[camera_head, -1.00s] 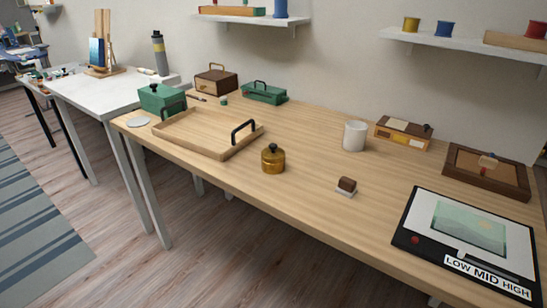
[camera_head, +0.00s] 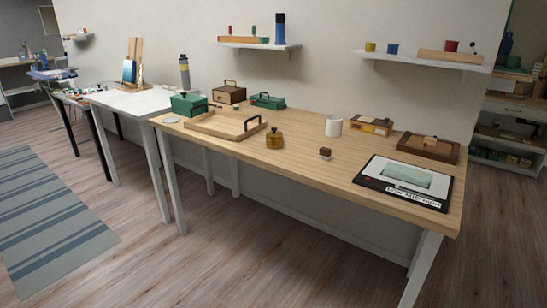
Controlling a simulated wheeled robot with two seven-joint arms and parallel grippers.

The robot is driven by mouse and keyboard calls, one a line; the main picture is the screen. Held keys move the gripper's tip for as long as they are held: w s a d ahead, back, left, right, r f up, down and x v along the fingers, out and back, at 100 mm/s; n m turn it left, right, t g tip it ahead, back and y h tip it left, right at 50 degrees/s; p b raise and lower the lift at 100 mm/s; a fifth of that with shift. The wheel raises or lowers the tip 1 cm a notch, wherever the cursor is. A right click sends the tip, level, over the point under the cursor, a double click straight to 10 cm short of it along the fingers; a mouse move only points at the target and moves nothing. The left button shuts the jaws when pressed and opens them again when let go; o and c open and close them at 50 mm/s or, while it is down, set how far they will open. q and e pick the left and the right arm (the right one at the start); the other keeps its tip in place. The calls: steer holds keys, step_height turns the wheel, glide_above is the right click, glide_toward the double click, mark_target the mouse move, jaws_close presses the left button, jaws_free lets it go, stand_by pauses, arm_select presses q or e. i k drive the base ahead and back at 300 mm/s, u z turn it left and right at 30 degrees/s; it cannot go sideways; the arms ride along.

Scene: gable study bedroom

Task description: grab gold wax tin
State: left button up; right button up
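The gold wax tin (camera_head: 274,139) is a small round gold container with a dark knob on its lid. It stands upright near the front edge of the long wooden table (camera_head: 310,158), just right of the wooden tray (camera_head: 203,127). Nothing stands in front of it. Neither of my grippers shows in the head view.
Right of the tin are a small brown block on a white base (camera_head: 325,153), a white cup (camera_head: 333,126) and a black-framed panel (camera_head: 404,182). Green boxes (camera_head: 188,104) stand at the left. The floor (camera_head: 250,250) in front of the table is clear.

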mark_target(271, 144)
steer(key=u, duration=0.55)
steer(key=i, duration=0.65)
steer(key=u, duration=0.3)
